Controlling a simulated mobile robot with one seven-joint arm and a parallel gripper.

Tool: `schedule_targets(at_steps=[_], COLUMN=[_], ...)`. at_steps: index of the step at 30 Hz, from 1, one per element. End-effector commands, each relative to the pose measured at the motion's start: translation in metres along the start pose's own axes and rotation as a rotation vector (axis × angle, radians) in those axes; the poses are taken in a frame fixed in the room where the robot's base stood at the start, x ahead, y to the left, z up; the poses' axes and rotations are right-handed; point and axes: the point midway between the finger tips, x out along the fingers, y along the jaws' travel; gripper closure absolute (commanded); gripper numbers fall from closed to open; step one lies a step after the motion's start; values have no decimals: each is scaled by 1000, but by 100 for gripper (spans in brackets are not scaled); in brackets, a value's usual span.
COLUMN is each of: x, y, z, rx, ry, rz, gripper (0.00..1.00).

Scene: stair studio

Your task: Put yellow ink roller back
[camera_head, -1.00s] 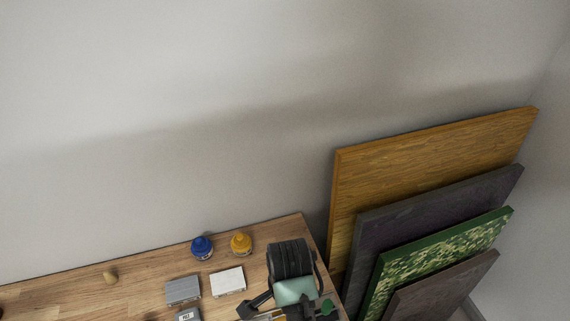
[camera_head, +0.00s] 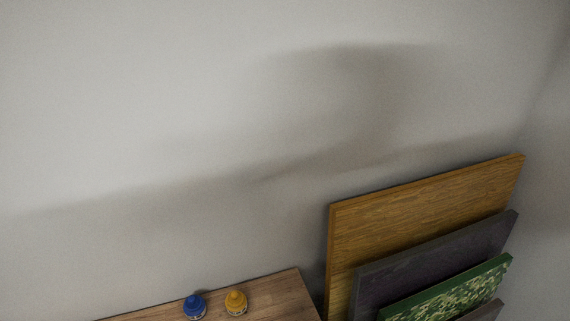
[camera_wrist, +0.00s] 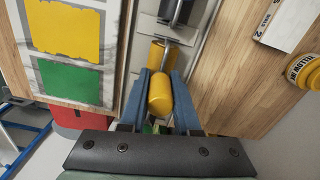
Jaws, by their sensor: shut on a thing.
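In the wrist view my gripper (camera_wrist: 160,82) has its two blue fingers closed around a yellow cylinder (camera_wrist: 160,98), which looks like the handle of the yellow ink roller. A second yellow cylindrical part (camera_wrist: 163,54) shows just beyond the fingertips. I cannot tell whether the two yellow parts are one piece. They lie over a pale grey strip or holder (camera_wrist: 146,27) with a metal rod (camera_wrist: 175,12) at its top. The gripper and roller are out of the head view.
Left of the gripper is a board with yellow (camera_wrist: 64,30) and green (camera_wrist: 70,79) patches. A yellow ink container (camera_wrist: 303,70) and a white box (camera_wrist: 272,22) are at right. The head view shows blue (camera_head: 194,307) and yellow (camera_head: 236,302) bottles and leaning panels (camera_head: 425,215).

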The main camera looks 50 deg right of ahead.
Motion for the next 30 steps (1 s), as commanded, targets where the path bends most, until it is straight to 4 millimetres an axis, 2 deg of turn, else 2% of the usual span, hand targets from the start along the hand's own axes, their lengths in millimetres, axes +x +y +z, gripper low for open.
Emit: schedule_targets(at_steps=[5, 6, 11, 19, 22, 26, 30], x=[6, 7, 6, 5, -1, -16, -44], y=[0, 0, 0, 0, 0, -2, -2], z=[0, 0, 0, 0, 0, 0, 0], rx=[0, 0, 0, 0, 0, 0, 0], ry=[0, 0, 0, 0, 0, 1, 2], rz=[0, 1, 0, 0, -1, -5, -7], gripper=[100, 68, 40, 40, 40, 40, 40])
